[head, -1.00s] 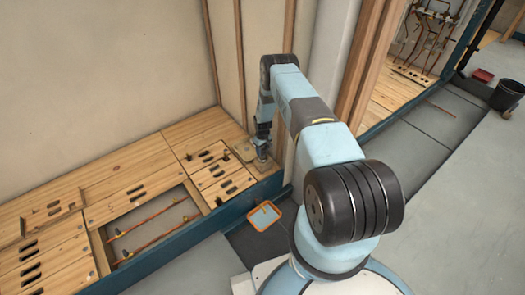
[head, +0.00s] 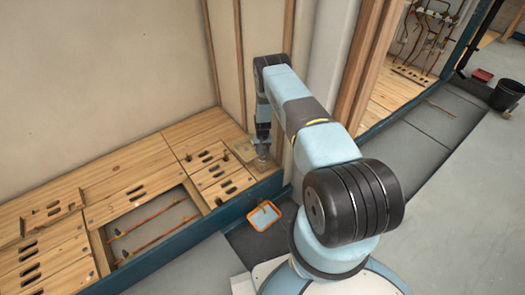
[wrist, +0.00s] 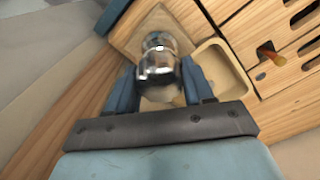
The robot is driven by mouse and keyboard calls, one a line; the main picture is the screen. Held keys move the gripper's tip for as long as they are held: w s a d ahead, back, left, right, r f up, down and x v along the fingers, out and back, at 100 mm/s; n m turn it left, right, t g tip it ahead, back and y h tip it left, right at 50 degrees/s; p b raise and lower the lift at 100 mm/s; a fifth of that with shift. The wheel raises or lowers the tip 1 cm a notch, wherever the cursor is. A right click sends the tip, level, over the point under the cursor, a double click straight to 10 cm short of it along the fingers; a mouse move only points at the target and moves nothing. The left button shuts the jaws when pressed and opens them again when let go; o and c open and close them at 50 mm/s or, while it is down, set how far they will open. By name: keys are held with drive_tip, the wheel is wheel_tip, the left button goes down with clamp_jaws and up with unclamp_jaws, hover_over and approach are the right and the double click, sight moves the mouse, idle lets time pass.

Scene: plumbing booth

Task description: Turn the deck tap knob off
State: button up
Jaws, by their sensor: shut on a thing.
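The deck tap knob (wrist: 158,58) is a shiny chrome, rounded piece in the middle of the wrist view. It stands over a square wooden base (wrist: 126,38). My gripper (wrist: 157,78) points down at it, with one blue finger on each side, shut on the knob. In the head view my gripper (head: 262,158) is at the far right end of the wooden deck, near the wall corner. The knob is too small and covered there to make out. Its turn angle cannot be told.
A beige shallow basin (wrist: 236,66) lies right beside the knob. Slotted wooden deck panels (head: 215,178) and an open bay with copper pipes (head: 150,238) are to the left. An orange-rimmed tray (head: 264,215) lies on the floor in front. A wooden post (head: 359,70) stands close right.

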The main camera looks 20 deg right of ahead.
drive_tip(key=shift+w+r, duration=0.1)
drive_tip(key=shift+w, duration=0.1)
drive_tip(key=o, duration=1)
drive_tip(key=shift+s, duration=0.15)
wheel_tip(320, 180, up, 14)
drive_tip(key=shift+f, duration=0.25)
